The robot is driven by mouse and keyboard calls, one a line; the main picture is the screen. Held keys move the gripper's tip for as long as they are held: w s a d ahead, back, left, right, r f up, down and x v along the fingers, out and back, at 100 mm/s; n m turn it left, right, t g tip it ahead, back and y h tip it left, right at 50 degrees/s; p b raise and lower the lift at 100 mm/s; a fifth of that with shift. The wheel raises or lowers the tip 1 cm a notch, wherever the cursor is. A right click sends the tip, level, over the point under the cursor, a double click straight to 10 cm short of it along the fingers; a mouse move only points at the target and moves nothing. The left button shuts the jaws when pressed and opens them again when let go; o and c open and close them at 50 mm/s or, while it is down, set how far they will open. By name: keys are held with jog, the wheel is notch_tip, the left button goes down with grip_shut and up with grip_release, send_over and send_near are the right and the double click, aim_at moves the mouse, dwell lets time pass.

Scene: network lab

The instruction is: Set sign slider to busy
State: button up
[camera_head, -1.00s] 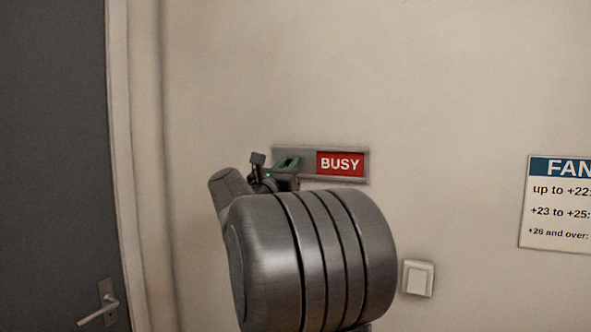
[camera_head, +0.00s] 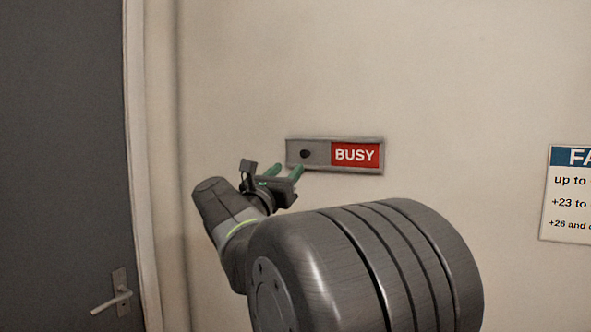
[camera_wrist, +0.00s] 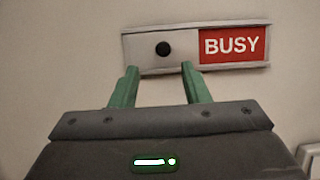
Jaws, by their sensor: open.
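The sign (camera_head: 312,167) is a grey frame on the wall, with a red BUSY panel (camera_head: 355,154) showing at its right. The slider is a grey plate covering the left part, with a dark round knob (camera_head: 305,154). In the wrist view the knob (camera_wrist: 163,48) and the BUSY panel (camera_wrist: 231,44) show plainly. My gripper (camera_head: 285,170) has green fingers and is open and empty. It is just below and left of the knob in the head view. In the wrist view the fingertips (camera_wrist: 159,68) are apart, below the knob on either side, with nothing between them.
A dark door (camera_head: 60,150) with a lever handle (camera_head: 112,300) is at the left. A paper notice (camera_head: 570,205) hangs on the wall at the right. A light switch shows partly at the lower right of the wrist view (camera_wrist: 312,160). The wall around the sign is clear.

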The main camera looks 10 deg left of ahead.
aim_at(304, 154)
jog(key=b+v, duration=0.1)
jog(key=v, duration=0.4)
jog(key=shift+s+a+f, duration=0.1)
jog(key=shift+s, duration=0.2)
jog(key=shift+w, duration=0.1)
jog(key=p+x, duration=0.4)
jog(key=x, duration=1)
jog(key=shift+p, duration=0.3)
jog(key=shift+d, duration=0.4)
jog(key=shift+s+d, duration=0.4)
jog(key=shift+f, duration=0.1)
